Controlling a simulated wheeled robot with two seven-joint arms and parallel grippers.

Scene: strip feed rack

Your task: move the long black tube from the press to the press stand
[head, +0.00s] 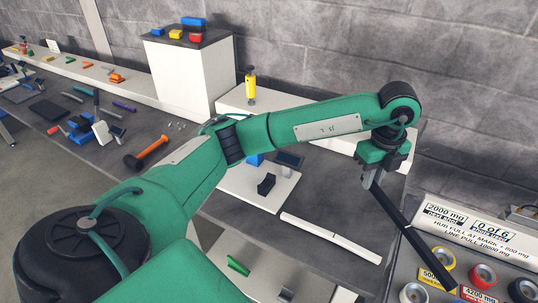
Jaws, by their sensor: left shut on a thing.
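My left gripper (371,178) is at the right of the view, at the end of my green arm. It is shut on the long black tube (409,233) near its upper end. The tube hangs tilted down to the right, its lower end over the panel with round knobs. A white base plate (286,190) with a black block (266,184) and a blue part stands under my arm. I cannot tell for sure whether this is the press or the press stand. My arm hides part of this area. My right gripper is not in view.
A white bar (330,237) lies on the dark table near the plate. A labelled panel (408,270) with several knobs is at the lower right. A white cabinet (190,75) and a yellow bottle-like thing (250,88) stand behind. An orange hammer-like tool (147,153) lies left.

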